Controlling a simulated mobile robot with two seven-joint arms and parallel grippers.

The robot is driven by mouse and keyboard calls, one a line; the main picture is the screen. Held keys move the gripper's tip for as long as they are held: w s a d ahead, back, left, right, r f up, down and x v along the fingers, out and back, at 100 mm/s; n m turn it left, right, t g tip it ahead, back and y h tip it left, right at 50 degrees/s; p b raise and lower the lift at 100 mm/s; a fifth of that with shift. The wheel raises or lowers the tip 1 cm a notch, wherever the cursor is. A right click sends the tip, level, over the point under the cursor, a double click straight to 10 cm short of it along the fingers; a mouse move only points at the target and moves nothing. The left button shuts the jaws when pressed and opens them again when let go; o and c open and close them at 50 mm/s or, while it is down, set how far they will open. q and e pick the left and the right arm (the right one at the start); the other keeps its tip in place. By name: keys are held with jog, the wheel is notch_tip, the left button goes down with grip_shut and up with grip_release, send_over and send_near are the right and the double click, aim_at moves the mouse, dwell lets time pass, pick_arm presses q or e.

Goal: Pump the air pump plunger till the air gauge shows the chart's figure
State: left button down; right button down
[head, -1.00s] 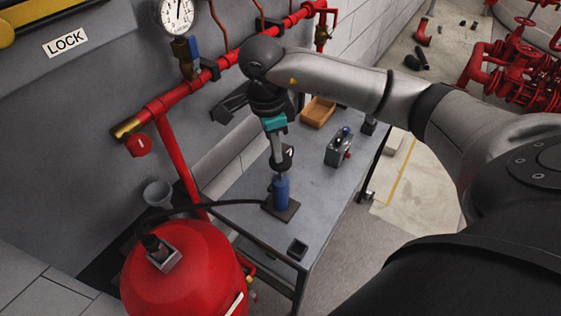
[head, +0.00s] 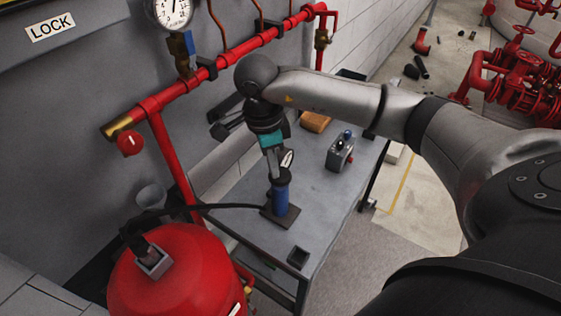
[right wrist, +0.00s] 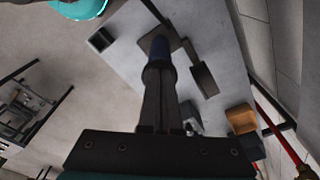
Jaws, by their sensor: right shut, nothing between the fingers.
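The air pump has a blue cylinder (head: 281,198) standing upright on a dark base plate on the grey table. A small white-faced gauge (head: 287,159) shows beside my right gripper at the pump's top; its reading is too small to tell. My right gripper (head: 275,174) points down, shut, right over the pump top, and hides the plunger. In the right wrist view, the shut fingers (right wrist: 159,75) reach to the blue cylinder (right wrist: 159,47); contact is unclear. My left gripper is out of view. I see no chart.
A black hose (head: 225,207) runs from the pump toward the red tank (head: 178,275). A grey switch box (head: 340,152) and an orange-brown tray (head: 316,121) are on the table (head: 318,190). A red pipe with a wall gauge (head: 174,10) runs behind my arm.

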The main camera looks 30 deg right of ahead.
jog(key=shift+w+a+r, duration=0.2)
jog(key=shift+a, duration=0.4)
jog(key=shift+w+a+r, duration=0.15)
jog(key=shift+a, duration=0.45)
notch_tip(320, 180, up, 15)
jog(key=a+p, duration=0.1)
jog(key=p, duration=0.1)
jog(key=shift+w+a+p, duration=0.15)
jog(key=shift+w+p, duration=0.1)
jog(key=shift+p, duration=0.05)
dwell(0.3)
